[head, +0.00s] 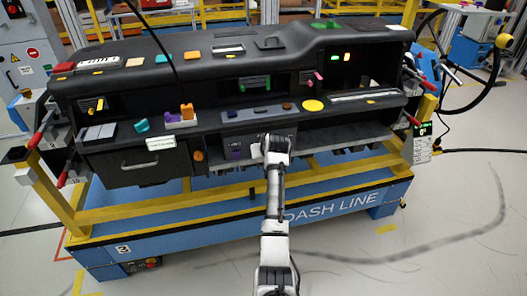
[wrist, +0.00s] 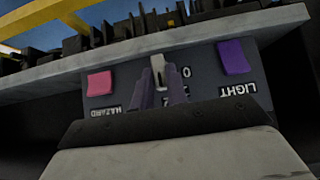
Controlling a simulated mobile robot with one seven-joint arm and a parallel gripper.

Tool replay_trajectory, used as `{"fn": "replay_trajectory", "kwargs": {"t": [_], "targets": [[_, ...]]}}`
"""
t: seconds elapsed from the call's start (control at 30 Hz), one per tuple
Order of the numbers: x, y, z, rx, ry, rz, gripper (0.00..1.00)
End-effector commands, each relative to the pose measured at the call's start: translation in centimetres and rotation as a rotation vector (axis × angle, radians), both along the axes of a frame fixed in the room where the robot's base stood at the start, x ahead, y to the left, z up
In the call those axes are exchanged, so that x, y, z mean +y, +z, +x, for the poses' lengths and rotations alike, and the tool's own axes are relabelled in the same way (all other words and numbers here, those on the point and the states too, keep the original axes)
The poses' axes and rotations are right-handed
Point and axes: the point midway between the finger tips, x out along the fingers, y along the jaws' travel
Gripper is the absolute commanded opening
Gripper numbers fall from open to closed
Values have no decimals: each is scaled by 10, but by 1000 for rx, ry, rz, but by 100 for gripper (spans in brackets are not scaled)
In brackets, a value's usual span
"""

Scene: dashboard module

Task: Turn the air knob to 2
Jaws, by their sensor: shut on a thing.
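The air knob (wrist: 157,68) shows in the wrist view as a small light grey, upright bar on a dark panel (wrist: 205,75). It stands between a pink HAZARD switch (wrist: 100,83) and a purple LIGHT switch (wrist: 233,57). The panel lettering appears upside down. A 0 is printed just right of the knob; other marks by it are partly covered. My gripper (wrist: 158,88) is shut on the knob, with a dark purple finger on each side. In the head view my gripper (head: 262,152) is at the lower middle of the dashboard and hides the knob.
The black dashboard (head: 225,65) rests on a yellow and blue frame (head: 330,196). An open-fronted ledge with a grey edge (wrist: 55,72) runs close by the panel. A drawer with a handle (head: 140,166) is at the left. The floor in front is clear.

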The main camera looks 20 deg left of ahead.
Motion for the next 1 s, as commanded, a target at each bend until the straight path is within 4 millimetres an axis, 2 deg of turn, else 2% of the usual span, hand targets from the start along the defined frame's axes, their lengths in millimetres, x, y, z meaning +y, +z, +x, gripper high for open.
{"fn": "replay_trajectory", "kwargs": {"t": [0.37,0.4,0.57,0.87,1.0], "targets": [[0,0,0,2,0,4,0],[0,0,0,2,0,4,17],[0,0,0,2,0,4,36],[-1,1,-1,1,0,3,36],[-5,7,-6,0,0,3,36]]}}
